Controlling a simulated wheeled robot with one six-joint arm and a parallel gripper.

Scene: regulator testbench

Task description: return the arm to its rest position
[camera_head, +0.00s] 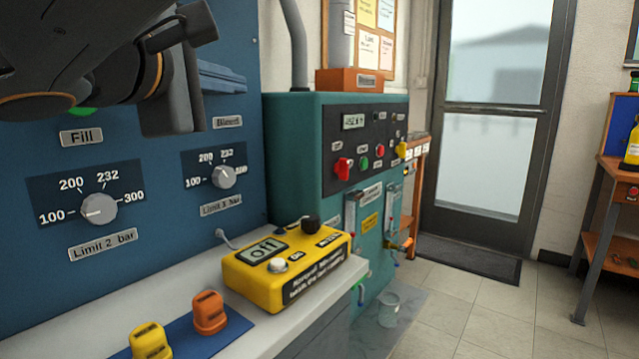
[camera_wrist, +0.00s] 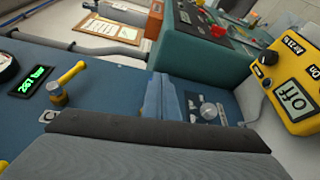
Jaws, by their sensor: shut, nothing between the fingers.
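My arm comes in at the top left of the head view, in front of the blue panel (camera_head: 150,220). My gripper (camera_head: 172,108) points down near the panel's upper part, shut and empty. It hides part of the panel around the Fill label (camera_head: 82,137). In the wrist view my gripper (camera_wrist: 160,145) fills the bottom middle as a wide dark and grey shape, with the blue panel (camera_wrist: 110,95) beyond it.
Two limit knobs (camera_head: 98,208) (camera_head: 223,176) sit on the panel. A yellow meter reading "off" (camera_head: 285,262) stands on the grey bench, near orange (camera_head: 209,313) and yellow (camera_head: 150,342) pieces. A teal cabinet (camera_head: 300,150) stands behind.

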